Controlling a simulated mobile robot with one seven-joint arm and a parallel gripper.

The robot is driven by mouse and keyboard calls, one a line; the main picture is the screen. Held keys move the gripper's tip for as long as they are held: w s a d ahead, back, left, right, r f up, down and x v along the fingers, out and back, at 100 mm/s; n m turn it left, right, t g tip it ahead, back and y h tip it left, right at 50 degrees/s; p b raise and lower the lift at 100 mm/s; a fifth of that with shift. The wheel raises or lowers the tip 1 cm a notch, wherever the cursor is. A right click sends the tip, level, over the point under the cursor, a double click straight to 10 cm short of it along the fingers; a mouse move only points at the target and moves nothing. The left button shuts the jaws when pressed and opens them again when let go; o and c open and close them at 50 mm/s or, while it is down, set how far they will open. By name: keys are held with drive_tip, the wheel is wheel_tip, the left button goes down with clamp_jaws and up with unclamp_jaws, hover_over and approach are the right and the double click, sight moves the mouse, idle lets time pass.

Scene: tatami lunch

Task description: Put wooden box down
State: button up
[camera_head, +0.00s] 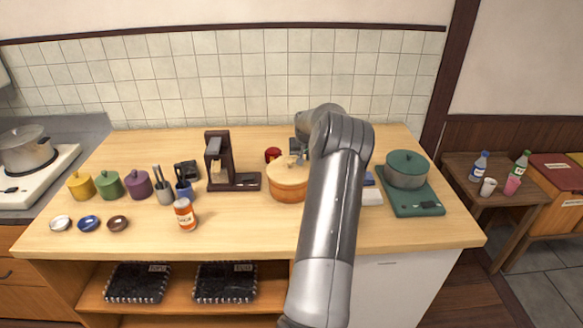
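I cannot make out a wooden box for certain. Part of the counter is hidden behind my grey arm, which reaches up from the bottom and bends at the back of the counter. A round, wood-coloured lidded container (287,183) stands just left of my arm; I cannot tell whether it is wooden or an orange pot. Small dark grey parts show below my wrist, above and behind this container, and may belong to my gripper. Its fingers cannot be made out, nor whether it holds anything. The light wooden counter (250,231) bears these things.
A coffee machine (217,165) and red-labelled jar (185,215) stand left of the container. Coloured pots and small bowls fill the left end. The counter's front middle is clear.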

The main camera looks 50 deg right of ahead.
clamp_jaws()
wheel_tip(320, 180, up, 17)
drive_tip(key=w+a+f, duration=0.3)
drive_tip(key=w+f, duration=0.1)
drive_tip(key=w, duration=0.2)
drive_tip(key=w+a+f, duration=0.4)
drive_tip(key=w, duration=0.2)
drive_tip(key=w+a+f, duration=0.3)
drive_tip(key=w+f, duration=0.2)
drive_tip(key=w, duration=0.2)
drive_tip(key=shift+w+a, duration=0.1)
drive_tip(key=shift+a, duration=0.3)
drive_tip(key=shift+f, duration=1.85)
